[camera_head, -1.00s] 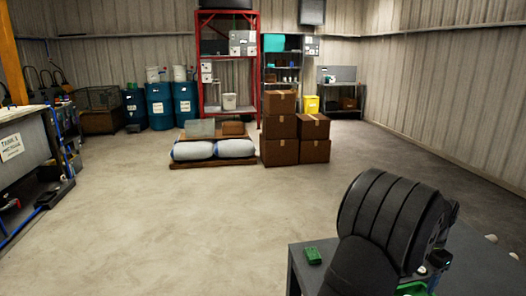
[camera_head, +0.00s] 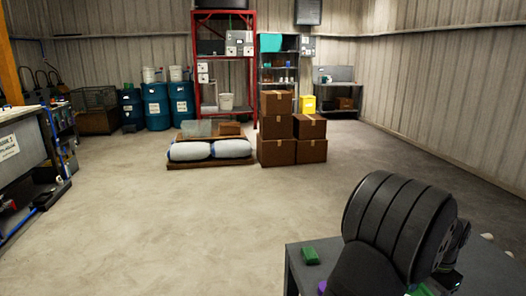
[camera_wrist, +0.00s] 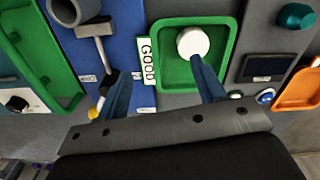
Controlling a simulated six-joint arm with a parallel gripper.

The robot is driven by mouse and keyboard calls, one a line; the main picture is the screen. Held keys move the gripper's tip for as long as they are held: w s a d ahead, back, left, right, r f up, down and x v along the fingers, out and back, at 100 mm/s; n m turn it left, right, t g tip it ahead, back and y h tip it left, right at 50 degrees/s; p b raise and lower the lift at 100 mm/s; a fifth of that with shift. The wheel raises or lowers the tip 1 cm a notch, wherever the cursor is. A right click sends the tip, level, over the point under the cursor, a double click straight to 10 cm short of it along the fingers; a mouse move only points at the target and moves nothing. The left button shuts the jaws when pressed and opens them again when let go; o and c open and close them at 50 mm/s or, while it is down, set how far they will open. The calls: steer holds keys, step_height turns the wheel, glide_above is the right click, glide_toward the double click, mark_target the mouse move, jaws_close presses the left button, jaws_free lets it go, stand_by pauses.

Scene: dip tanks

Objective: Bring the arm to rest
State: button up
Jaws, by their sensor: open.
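My gripper (camera_wrist: 161,66) shows in the wrist view with its two blue fingers spread apart and nothing held between them. Beyond the fingers is a green tray (camera_wrist: 229,38) with a "GOOD" label (camera_wrist: 148,60) at its left side. A white round-topped object (camera_wrist: 193,42) is in the tray, close to the right fingertip; I cannot tell whether they touch. In the head view my black arm stands at the lower right, and my gripper is hidden or out of frame.
The wrist view also shows an orange tray (camera_wrist: 299,92), a teal knob (camera_wrist: 296,17) and another green tray (camera_wrist: 42,60). In the head view a green block (camera_head: 310,256) lies on the grey table (camera_head: 293,270). Cardboard boxes (camera_head: 292,150) stand farther back; the floor between is clear.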

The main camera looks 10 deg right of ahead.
steer(key=s+a+r, duration=0.4)
steer(key=s+r, duration=0.1)
steer(key=s, duration=0.5)
steer(key=s+a+r, duration=0.4)
steer(key=s+r, duration=0.1)
steer(key=s, duration=0.6)
steer(key=shift+a+r, duration=0.2)
stand_by(0.9)
